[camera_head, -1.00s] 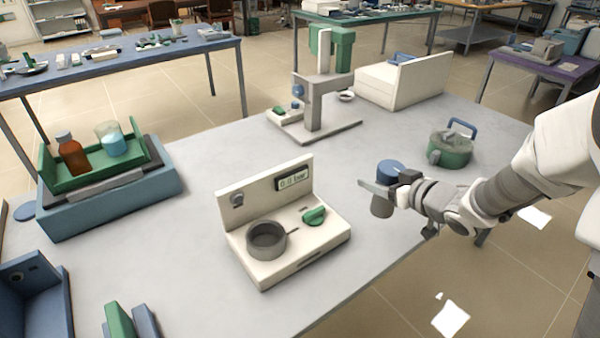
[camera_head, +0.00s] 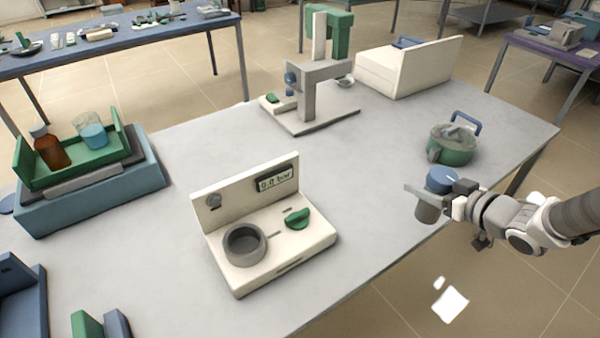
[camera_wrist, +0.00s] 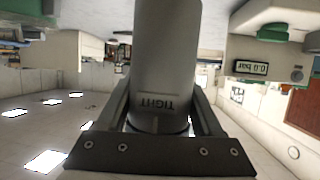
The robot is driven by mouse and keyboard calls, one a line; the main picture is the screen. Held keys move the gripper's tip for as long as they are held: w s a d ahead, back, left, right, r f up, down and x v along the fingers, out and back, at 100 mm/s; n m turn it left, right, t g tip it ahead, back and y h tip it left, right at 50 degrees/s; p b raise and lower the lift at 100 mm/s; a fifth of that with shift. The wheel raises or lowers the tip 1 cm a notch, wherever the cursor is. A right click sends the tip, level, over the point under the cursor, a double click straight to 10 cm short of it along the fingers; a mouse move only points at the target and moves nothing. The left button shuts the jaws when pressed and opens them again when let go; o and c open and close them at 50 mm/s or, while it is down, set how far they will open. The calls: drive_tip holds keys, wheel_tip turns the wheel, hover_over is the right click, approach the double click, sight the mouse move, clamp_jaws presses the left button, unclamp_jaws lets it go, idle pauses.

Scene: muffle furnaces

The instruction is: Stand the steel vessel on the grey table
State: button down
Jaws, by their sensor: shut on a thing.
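The steel vessel (camera_head: 427,213) is a grey cylinder with a blue cap (camera_head: 440,179). My gripper (camera_head: 447,192) is shut on it near the right front edge of the grey table (camera_head: 160,270). In the head view the vessel is roughly upright, cap up, and appears to be held above the table; the gap beneath it is hard to judge. In the wrist view the vessel (camera_wrist: 165,60) fills the space between my gripper's two fingers (camera_wrist: 160,118). The word TIGHT on it reads upside down there.
A green pot (camera_head: 453,146) with a blue handle stands just behind the vessel. A cream station (camera_head: 315,238) with a grey cup and gauge stands left of it. A grey press stand (camera_head: 312,115) and cream box (camera_head: 405,70) are farther back. Bare tabletop lies between them.

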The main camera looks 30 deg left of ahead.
drive_tip(key=shift+w+a+f+b, duration=0.3)
drive_tip(key=shift+a+f+b, duration=0.45)
drive_tip(key=shift+a+f, duration=1.15)
drive_tip(key=shift+w+a+f+b, duration=0.3)
drive_tip(key=shift+a+f+b, duration=0.45)
drive_tip(key=shift+a+f, duration=1.1)
drive_tip(key=shift+w+a+f+b, duration=0.3)
drive_tip(key=shift+a+f+b, duration=0.45)
drive_tip(key=shift+a+f, duration=1.1)
drive_tip(key=shift+a+r, duration=0.15)
drive_tip(key=shift+a, duration=0.05)
drive_tip(key=shift+c, duration=0.2)
unclamp_jaws()
drive_tip(key=shift+f, duration=0.2)
